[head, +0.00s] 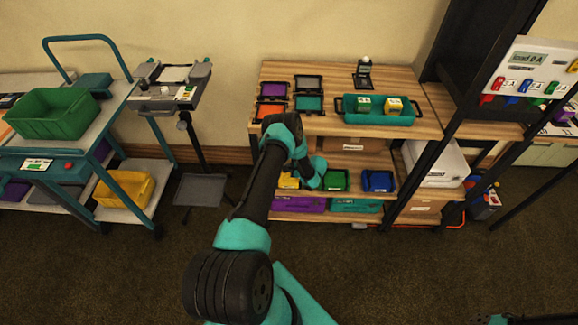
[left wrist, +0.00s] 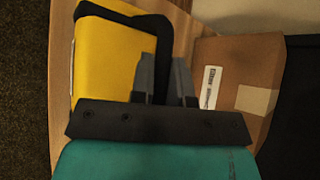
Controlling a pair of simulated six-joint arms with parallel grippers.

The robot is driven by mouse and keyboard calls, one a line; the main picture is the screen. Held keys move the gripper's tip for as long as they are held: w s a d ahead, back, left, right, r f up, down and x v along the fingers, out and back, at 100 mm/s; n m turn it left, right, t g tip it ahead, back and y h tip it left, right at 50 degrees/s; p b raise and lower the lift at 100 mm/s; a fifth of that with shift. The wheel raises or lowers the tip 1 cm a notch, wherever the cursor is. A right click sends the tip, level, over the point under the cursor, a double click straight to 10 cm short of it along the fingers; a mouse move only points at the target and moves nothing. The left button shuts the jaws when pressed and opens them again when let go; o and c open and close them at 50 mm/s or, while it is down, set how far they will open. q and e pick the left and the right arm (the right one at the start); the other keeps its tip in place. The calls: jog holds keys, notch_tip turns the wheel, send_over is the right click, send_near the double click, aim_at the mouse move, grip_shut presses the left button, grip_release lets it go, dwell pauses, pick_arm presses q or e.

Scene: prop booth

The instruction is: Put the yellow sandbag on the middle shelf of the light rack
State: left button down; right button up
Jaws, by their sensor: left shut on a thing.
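The yellow sandbag (left wrist: 105,58) has a black strap handle and shows at the left of the left wrist view. In the head view a small part of it (head: 288,181) shows beside my arm, at the middle shelf (head: 352,161) of the light rack. My left gripper (left wrist: 167,72) is shut on the black handle. In the head view my arm hides its fingertips. Wood lies under and beside the bag in the wrist view; I cannot tell whether the bag rests on it.
A green bag (head: 337,181) and a blue bag (head: 378,182) sit to the right on the same shelf. A cardboard box (left wrist: 237,82) stands close right of my gripper. The top shelf holds trays and a teal bin (head: 345,110). A trolley (head: 115,113) stands left.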

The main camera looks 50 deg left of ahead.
dwell(0.4)
pick_arm(q)
jog(key=c, duration=1.5)
grip_release()
jog(key=shift+f, duration=0.2)
jog(key=o, duration=0.4)
jog(key=shift+r, duration=0.15)
jog(key=v, duration=1.2)
